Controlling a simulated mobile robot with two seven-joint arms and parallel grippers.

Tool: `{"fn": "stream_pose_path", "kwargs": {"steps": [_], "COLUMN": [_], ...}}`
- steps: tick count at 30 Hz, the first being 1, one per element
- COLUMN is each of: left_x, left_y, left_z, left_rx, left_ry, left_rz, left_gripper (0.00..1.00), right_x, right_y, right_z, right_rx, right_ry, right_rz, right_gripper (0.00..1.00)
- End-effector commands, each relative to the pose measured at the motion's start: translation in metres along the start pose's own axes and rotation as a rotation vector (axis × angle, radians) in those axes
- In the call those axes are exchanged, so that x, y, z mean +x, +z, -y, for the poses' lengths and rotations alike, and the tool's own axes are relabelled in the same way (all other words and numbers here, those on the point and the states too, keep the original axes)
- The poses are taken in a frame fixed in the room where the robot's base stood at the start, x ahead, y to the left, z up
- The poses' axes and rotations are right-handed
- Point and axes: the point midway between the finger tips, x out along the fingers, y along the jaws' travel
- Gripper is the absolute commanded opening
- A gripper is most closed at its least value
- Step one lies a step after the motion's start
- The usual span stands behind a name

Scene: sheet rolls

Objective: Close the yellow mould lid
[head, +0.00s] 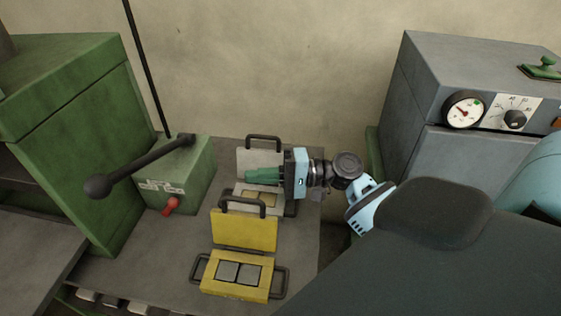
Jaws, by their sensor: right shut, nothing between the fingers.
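The yellow mould (209,280) lies on the grey bench with two grey square pieces in its base. Its yellow lid (246,231) stands open and raised at the back edge of the base, with a dark handle along its top. My right gripper (248,177) reaches in from the right with its green fingers pointing left. The fingers are shut and empty. They appear behind and above the yellow lid, over the grey mould, and look apart from the yellow lid's handle. My left gripper is not in view.
A grey mould (258,159) with its lid raised stands behind the yellow one. A green press box (190,160) with a black lever and red knob stands left. A grey cabinet (405,110) with a gauge stands right. Bare bench (155,255) lies left of the yellow mould.

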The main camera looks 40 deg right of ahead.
Motion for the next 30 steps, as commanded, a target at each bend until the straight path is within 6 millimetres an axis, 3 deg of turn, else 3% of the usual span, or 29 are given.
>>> {"fn": "stream_pose_path", "kwargs": {"steps": [4, 13, 30], "left_x": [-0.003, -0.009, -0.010], "left_y": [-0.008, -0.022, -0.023], "left_z": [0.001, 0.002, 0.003], "left_rx": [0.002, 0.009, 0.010], "left_ry": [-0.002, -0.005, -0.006], "left_rz": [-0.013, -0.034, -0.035], "left_gripper": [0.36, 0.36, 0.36], "right_x": [0.024, 0.029, 0.031], "right_y": [0.001, 0.035, 0.038], "right_z": [0.003, 0.002, 0.000], "right_rx": [-0.002, -0.001, -0.006], "right_ry": [-0.003, -0.001, 0.003], "right_rz": [0.002, 0.001, 0.000], "right_gripper": [0.00, 0.00, 0.00]}}
